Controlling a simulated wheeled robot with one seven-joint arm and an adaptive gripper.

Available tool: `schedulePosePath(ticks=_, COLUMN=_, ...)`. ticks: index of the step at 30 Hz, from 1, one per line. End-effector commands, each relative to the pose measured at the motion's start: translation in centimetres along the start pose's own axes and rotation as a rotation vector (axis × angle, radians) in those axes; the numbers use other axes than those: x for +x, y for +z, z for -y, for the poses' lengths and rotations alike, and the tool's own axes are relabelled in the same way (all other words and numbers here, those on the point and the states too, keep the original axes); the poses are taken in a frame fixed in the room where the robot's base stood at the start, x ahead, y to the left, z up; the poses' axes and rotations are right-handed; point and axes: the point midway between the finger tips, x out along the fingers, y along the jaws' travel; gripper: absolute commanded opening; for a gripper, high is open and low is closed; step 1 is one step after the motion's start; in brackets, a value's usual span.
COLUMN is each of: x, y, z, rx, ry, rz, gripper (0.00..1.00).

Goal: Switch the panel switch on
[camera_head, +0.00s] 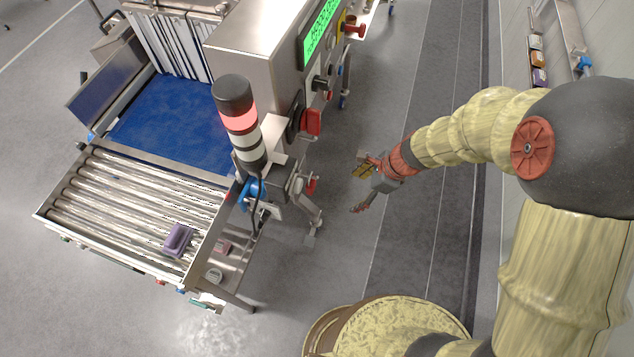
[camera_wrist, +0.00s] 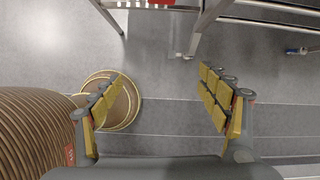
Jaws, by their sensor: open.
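The conveyor machine's side panel holds a red switch-like part (camera_head: 311,122), a black knob (camera_head: 321,82) and a red button (camera_head: 355,29) beside a lit green display (camera_head: 320,32). I cannot tell for sure which is the panel switch, or its position. My gripper (camera_head: 359,189) is open and empty, in front of the panel and apart from it, over the floor. In the wrist view my gripper (camera_wrist: 163,78) shows two spread yellow-padded fingers with only floor between them. A red part (camera_wrist: 158,3) is cut off at that view's top edge.
A signal tower (camera_head: 238,112) with a lit red band stands at the machine's near corner. Rollers (camera_head: 120,196) carry a purple item (camera_head: 177,240). Metal legs and brackets (camera_head: 305,205) stick out below the panel. Open floor lies between the machine and my arm.

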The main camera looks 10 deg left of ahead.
Motion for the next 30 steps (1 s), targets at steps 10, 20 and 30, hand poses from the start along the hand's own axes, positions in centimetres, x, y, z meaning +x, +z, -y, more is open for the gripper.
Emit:
schedulePosePath(ticks=10, x=2.8, y=4.2, z=0.0, rx=0.096, ry=0.0, rz=-0.01, gripper=0.76)
schedulePosePath(ticks=20, x=5.0, y=9.5, z=0.5, rx=0.095, ry=-0.001, rz=-0.01, gripper=0.76)
schedulePosePath(ticks=30, x=8.1, y=10.3, z=0.6, rx=0.098, ry=-0.001, rz=-0.01, gripper=0.76)
